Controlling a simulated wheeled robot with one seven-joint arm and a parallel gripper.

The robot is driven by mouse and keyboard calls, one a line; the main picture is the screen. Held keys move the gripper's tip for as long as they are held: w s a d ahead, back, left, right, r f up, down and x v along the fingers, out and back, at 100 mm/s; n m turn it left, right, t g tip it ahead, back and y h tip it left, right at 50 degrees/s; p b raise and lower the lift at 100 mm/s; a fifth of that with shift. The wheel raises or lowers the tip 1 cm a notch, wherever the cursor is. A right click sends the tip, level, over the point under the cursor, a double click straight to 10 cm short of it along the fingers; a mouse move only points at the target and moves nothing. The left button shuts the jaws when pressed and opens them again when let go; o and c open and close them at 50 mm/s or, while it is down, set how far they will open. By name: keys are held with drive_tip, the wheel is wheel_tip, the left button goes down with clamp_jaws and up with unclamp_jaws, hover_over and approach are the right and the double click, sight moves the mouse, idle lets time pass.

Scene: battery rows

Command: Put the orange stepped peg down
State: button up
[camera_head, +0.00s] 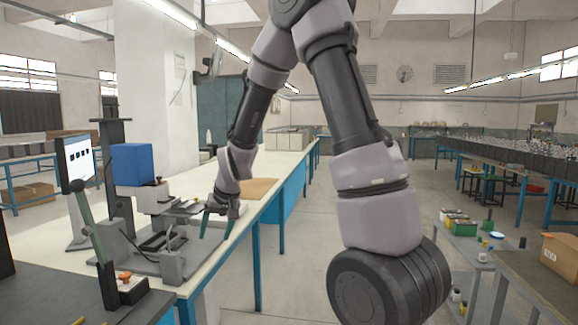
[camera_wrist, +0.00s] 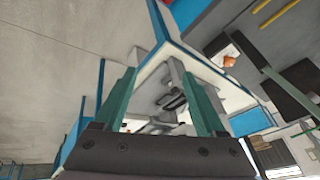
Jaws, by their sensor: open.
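My gripper (camera_head: 216,233) has two green fingers set apart, with nothing between them. It hangs in the air by the front edge of the long pale bench (camera_head: 262,172). The wrist view also shows my gripper (camera_wrist: 160,78) open, with the bench corner and a grey fixture beyond the fingers. A small orange piece (camera_head: 124,275) sits on a dark block at the lower left, apart from my gripper. An orange piece also shows in the wrist view (camera_wrist: 230,61), near the top right. I cannot tell whether this is the stepped peg; no steps are clear.
A grey press-like fixture (camera_head: 172,262) and a blue box (camera_head: 133,164) stand on the bench near my gripper. A green lever (camera_head: 94,232) rises at the left beside a screen (camera_head: 78,160). A low table with small items (camera_head: 470,238) stands right. Open floor lies between.

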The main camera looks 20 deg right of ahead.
drive_tip(key=s+d+r+m+t, duration=0.1)
drive_tip(key=s+d+r+m, duration=0.1)
drive_tip(key=s+d+r, duration=0.4)
drive_tip(key=s+d+r+m+t, duration=0.1)
drive_tip(key=s+d+r, duration=0.5)
drive_tip(key=s+r, duration=1.1)
drive_tip(key=shift+d+m+t, duration=0.25)
drive_tip(key=shift+m+t, duration=0.05)
drive_tip(key=shift+m, duration=0.1)
